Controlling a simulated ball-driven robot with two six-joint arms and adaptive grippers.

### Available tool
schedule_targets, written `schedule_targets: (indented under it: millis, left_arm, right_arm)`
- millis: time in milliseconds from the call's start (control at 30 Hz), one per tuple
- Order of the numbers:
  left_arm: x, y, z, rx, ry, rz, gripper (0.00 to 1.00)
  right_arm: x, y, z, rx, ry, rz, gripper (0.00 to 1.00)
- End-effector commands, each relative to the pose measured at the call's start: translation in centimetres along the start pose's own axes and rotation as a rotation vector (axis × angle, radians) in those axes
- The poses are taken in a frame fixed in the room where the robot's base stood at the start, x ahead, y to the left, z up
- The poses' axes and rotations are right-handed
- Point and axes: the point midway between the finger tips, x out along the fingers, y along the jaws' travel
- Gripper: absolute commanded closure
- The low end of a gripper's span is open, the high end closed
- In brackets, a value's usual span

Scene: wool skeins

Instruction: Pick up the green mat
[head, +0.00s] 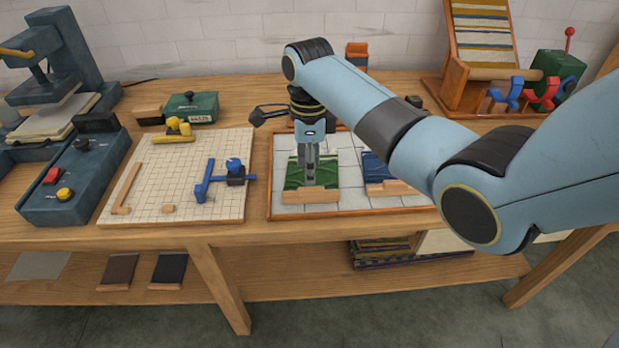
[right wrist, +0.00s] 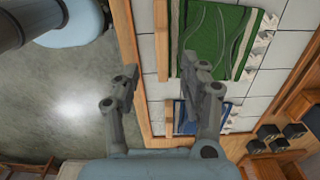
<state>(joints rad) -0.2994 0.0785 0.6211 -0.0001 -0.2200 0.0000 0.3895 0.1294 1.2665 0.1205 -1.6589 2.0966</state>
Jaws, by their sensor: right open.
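The green mat (head: 311,176), with a wooden strip along its front edge, lies on a tiled, wood-rimmed tray (head: 272,200) on the bench. It also shows at the upper right in the right wrist view (right wrist: 222,40). My right gripper (head: 310,174) points down at the green mat in the head view. One finger overlaps the mat's lower edge, the other is over the floor side. I cannot tell whether it touches the mat. My left gripper is not in view.
A blue mat (head: 375,168) lies right of the green one, partly behind my right arm. A gridded board (head: 140,205) with blue and yellow tools is to the left. A green box (head: 192,107) stands behind. A press machine (head: 75,175) is far left.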

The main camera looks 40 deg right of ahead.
Motion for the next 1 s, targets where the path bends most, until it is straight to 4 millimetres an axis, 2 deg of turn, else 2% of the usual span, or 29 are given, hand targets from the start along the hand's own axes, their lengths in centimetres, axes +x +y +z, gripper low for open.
schedule_targets:
  millis: [100, 267, 533, 833, 1000]
  left_arm:
    - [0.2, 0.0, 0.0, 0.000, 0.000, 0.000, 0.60]
    - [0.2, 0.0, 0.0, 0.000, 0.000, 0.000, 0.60]
    - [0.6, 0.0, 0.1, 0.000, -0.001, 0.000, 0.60]
    - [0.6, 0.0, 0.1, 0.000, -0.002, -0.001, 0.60]
    - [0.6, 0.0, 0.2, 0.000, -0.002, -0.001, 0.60]
  right_arm:
    - [1.6, 0.0, 0.0, -0.001, 0.000, 0.000, 0.56]
    - [2.9, 0.0, -0.1, -0.002, 0.000, 0.000, 0.56]
    - [6.9, -0.2, -0.4, -0.003, -0.001, -0.001, 0.56]
    - [7.3, -0.2, -0.4, -0.004, -0.002, -0.003, 0.56]
    - [7.3, -0.2, -0.5, -0.004, -0.001, -0.003, 0.78]
